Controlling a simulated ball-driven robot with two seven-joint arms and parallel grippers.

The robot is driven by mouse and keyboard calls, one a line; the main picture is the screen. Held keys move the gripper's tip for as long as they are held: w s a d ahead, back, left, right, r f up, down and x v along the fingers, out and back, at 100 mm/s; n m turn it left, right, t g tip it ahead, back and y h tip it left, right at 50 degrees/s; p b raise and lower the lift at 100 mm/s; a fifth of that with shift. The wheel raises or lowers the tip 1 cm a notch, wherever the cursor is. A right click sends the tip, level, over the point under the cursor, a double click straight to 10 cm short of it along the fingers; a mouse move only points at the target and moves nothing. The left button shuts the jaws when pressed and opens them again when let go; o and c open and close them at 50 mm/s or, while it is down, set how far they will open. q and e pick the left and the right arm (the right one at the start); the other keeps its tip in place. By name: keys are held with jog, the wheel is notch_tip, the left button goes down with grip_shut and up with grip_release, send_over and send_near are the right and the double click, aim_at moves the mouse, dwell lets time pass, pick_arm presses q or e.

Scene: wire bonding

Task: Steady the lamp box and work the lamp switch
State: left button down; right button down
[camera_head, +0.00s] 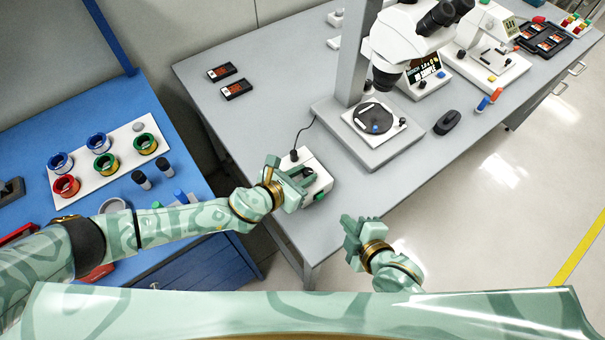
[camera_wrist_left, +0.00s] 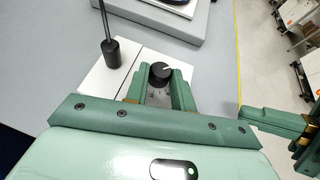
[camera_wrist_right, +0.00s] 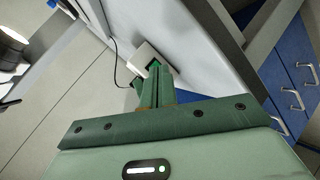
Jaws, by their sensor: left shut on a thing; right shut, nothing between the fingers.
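The white lamp box (camera_head: 317,163) stands near the front edge of the grey table, with a black cable plug on its top. My left gripper (camera_head: 291,178) is over the box, its fingers shut around a black knob (camera_wrist_left: 160,73) on the box top. A small green part (camera_head: 320,195), seemingly the switch, shows on the box's near side. My right gripper (camera_head: 352,228) is shut and empty, apart from the box, to its lower right and off the table's edge. In the right wrist view, its closed fingers (camera_wrist_right: 157,78) partly hide the box (camera_wrist_right: 146,55).
The cable (camera_head: 302,130) runs back from the box. A blue bench (camera_head: 185,165) with spools is at left. Floor is open at right.

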aim_at(320, 197)
jog(key=shift+s+d+f+g+h, duration=0.2)
jog(key=shift+s+f+g, duration=0.2)
jog(key=shift+f+g, duration=0.1)
jog(key=shift+s+d+f+g+h, duration=0.2)
jog(key=shift+s+f+g, duration=0.2)
jog(key=shift+f+g, duration=0.1)
jog(key=shift+w+a+f, duration=0.1)
jog(key=shift+w+a, duration=0.75)
jog(key=shift+w, duration=0.3)
jog(key=shift+w+a+r, duration=0.1)
jog(key=shift+w+a, duration=0.7)
jog(key=shift+w, duration=0.3)
jog(key=shift+w+a+f, duration=0.1)
jog(key=shift+w+a, duration=0.75)
jog(key=shift+w, duration=0.3)
jog(key=shift+w+a, duration=0.25)
jog(key=shift+w, duration=0.1)
jog(key=shift+s+d, duration=0.25)
jog(key=shift+s, duration=0.1)
